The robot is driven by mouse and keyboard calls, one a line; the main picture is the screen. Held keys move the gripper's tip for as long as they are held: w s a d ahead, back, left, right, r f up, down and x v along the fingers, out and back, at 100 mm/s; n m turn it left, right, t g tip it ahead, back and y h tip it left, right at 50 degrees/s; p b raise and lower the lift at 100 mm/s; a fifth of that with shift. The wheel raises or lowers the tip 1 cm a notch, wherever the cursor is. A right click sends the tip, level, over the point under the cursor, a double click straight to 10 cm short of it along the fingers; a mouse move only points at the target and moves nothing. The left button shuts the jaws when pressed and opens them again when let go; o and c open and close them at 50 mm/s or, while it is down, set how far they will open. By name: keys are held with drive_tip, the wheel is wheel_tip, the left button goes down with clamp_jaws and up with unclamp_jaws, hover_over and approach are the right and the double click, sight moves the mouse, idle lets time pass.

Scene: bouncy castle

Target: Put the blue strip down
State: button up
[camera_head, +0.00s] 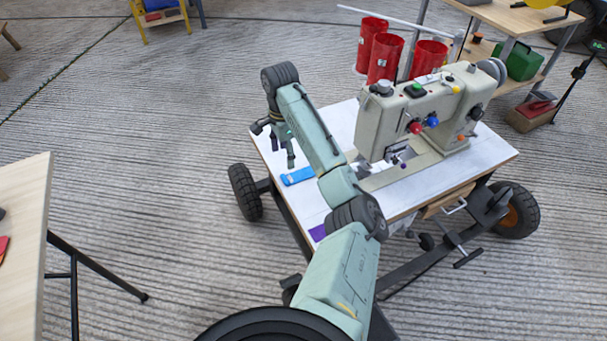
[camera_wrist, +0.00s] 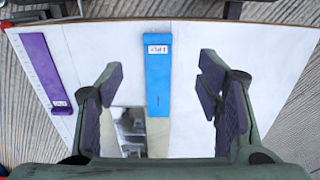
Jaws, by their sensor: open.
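The blue strip (camera_head: 298,175) lies flat on the white top of the sewing table (camera_head: 340,120), near its left edge. In the wrist view the blue strip (camera_wrist: 158,75) runs lengthwise, with a white label near its far end. My gripper (camera_head: 286,152) is above the strip in the head view. In the wrist view my gripper (camera_wrist: 160,85) is open, with one finger on each side of the strip and clear gaps between. The strip lies apart from both fingers.
A purple strip (camera_wrist: 43,70) lies on the table at the left of the wrist view. A sewing machine (camera_head: 425,115) stands on the table right of my arm. Red cups (camera_head: 385,58) are behind it. A wooden table (camera_head: 25,200) stands at far left.

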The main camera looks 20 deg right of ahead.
hover_over(285, 179)
drive_tip(key=f, duration=0.4)
drive_tip(key=shift+w+d+f, duration=0.15)
drive_tip(key=shift+w+d, duration=0.05)
drive_tip(key=shift+w, duration=0.1)
drive_tip(key=f, duration=0.5)
drive_tip(key=shift+s+a+f, duration=0.1)
drive_tip(key=shift+s+a, duration=0.05)
drive_tip(key=shift+s, duration=0.1)
drive_tip(key=c, duration=1.1)
